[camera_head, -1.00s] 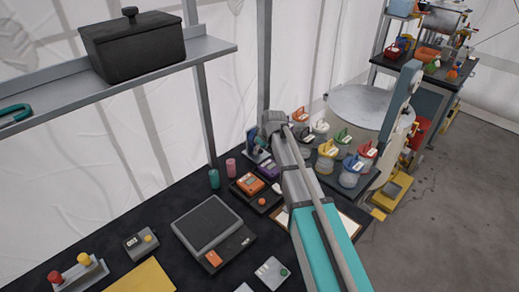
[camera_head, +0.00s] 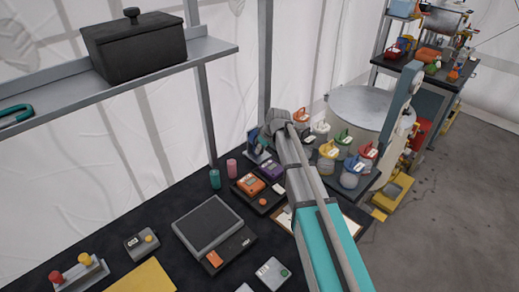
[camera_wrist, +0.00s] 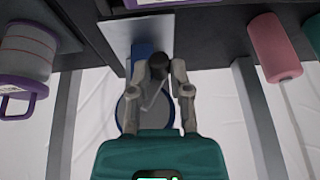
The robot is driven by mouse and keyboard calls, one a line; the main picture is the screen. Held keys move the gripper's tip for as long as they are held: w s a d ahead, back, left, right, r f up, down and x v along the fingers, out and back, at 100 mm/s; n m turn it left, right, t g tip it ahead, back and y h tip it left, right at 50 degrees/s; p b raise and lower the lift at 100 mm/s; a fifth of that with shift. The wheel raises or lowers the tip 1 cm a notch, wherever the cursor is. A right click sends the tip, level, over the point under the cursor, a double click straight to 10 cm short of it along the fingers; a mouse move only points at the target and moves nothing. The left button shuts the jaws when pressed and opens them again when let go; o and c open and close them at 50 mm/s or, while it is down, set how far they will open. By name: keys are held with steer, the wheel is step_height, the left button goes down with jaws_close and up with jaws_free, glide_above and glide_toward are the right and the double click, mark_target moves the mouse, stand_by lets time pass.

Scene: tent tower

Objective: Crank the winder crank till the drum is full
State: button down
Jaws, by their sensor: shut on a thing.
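In the wrist view the winder has a round disc or drum with a dark blue rim (camera_wrist: 121,108) and a blue part (camera_wrist: 143,51) above it. Its grey crank (camera_wrist: 152,97) ends in a dark knob (camera_wrist: 158,64). My gripper (camera_wrist: 160,76) is shut on the crank at this knob, one finger on each side. How full the drum is cannot be made out. In the head view only a blue piece of the winder (camera_head: 252,141) shows at the back edge of the bench; my arm hides much of that spot.
A pink cylinder (camera_head: 231,167) and a teal cylinder (camera_head: 214,179) stand on the dark bench left of my arm. An orange device (camera_head: 251,184) and a scale (camera_head: 208,222) lie nearer. Several lidded jars (camera_head: 327,152) stand to the right. A shelf with a black pot (camera_head: 135,50) hangs upper left.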

steer(key=g+y, duration=0.1)
steer(key=m+g+y+b, duration=0.1)
steer(key=g+y, duration=0.1)
steer(key=shift+r, duration=0.3)
steer(key=shift+s+a+r+g+y+b, duration=0.1)
steer(key=shift+s+r+g+y+b, duration=0.1)
steer(key=shift+g+y+b, duration=0.65)
steer(key=shift+r+m+g+y, duration=0.25)
steer(key=shift+r+m+y, duration=0.05)
steer(key=shift+m+y, duration=0.15)
steer(key=c, duration=0.6)
jaws_free()
steer(key=shift+r, duration=0.1)
steer(key=shift+o, duration=0.2)
